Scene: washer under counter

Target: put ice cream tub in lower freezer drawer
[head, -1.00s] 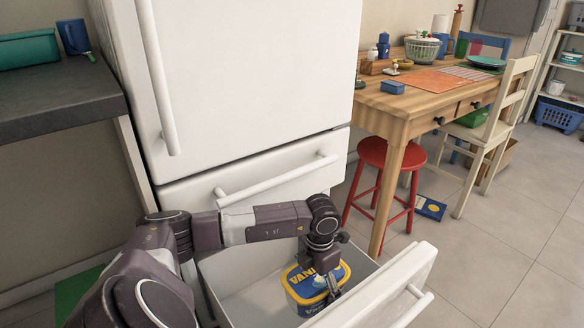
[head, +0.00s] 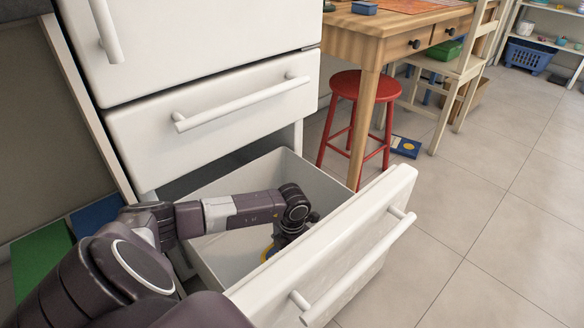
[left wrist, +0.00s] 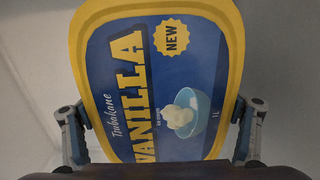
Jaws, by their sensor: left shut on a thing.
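The ice cream tub (left wrist: 160,80) has a blue lid marked VANILLA with a yellow rim and fills the left wrist view. My left gripper (left wrist: 160,128) is shut on the tub, with a finger at each side of it. In the head view my left arm reaches down into the open lower freezer drawer (head: 335,255), and the gripper is mostly hidden behind the drawer front. Only a sliver of the tub's yellow rim (head: 266,254) shows there. I cannot tell whether the tub touches the drawer floor. My right gripper is not in view.
The upper freezer drawer (head: 215,115) is shut above the open one. A red stool (head: 360,98) and a wooden table (head: 372,45) stand behind to the right. A blue box (head: 405,146) lies on the floor. The tiled floor at right is clear.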

